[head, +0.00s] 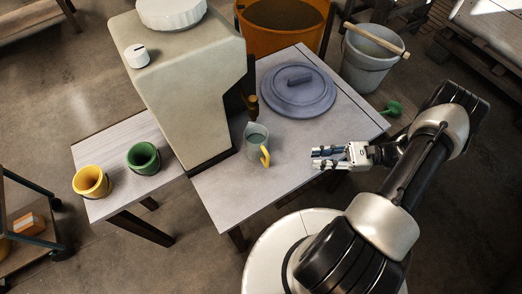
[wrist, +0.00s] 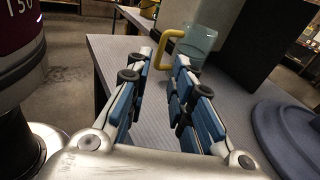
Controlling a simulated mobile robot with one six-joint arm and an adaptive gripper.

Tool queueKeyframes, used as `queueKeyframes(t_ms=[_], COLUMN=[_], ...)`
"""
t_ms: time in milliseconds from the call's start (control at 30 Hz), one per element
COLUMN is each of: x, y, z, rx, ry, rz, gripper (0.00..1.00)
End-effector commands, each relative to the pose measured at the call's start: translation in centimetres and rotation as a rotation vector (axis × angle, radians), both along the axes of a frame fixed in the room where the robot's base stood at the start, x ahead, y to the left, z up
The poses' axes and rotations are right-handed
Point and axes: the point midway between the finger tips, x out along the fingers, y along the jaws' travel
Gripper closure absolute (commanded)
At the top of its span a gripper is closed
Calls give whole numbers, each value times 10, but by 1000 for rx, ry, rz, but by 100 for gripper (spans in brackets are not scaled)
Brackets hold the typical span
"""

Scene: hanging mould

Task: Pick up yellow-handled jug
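The jug (head: 256,137) is clear and greenish with a yellow handle (head: 265,156). It stands upright on the grey table (head: 230,195), beside the large beige dispenser. The handle points toward the table's front edge. My gripper (head: 313,158) is open and empty, to the right of the jug and apart from it. In the wrist view the jug (wrist: 203,39) is beyond my fingertips, its yellow handle (wrist: 170,46) at its left side. The open fingers (wrist: 162,62) point toward the handle with a gap between them.
A beige dispenser (head: 185,85) with a tap (head: 253,104) stands left of the jug. A round blue-grey lid (head: 297,100) lies behind my gripper. Yellow (head: 91,181) and green (head: 143,157) cups stand on a side bench. A grey bucket (head: 369,60) is at the back right.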

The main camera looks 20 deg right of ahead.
Motion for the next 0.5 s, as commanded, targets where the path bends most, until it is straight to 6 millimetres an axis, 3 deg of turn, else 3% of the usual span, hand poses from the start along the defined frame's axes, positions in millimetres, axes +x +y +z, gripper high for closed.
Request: queueKeyframes(t_ms=[100,267,500], x=[-7,-7,8], y=[-2,2,45], z=[-23,-31,-31], rx=[72,104,105], ry=[16,21,24], rz=[-69,-99,-94], gripper=[79,79,79])
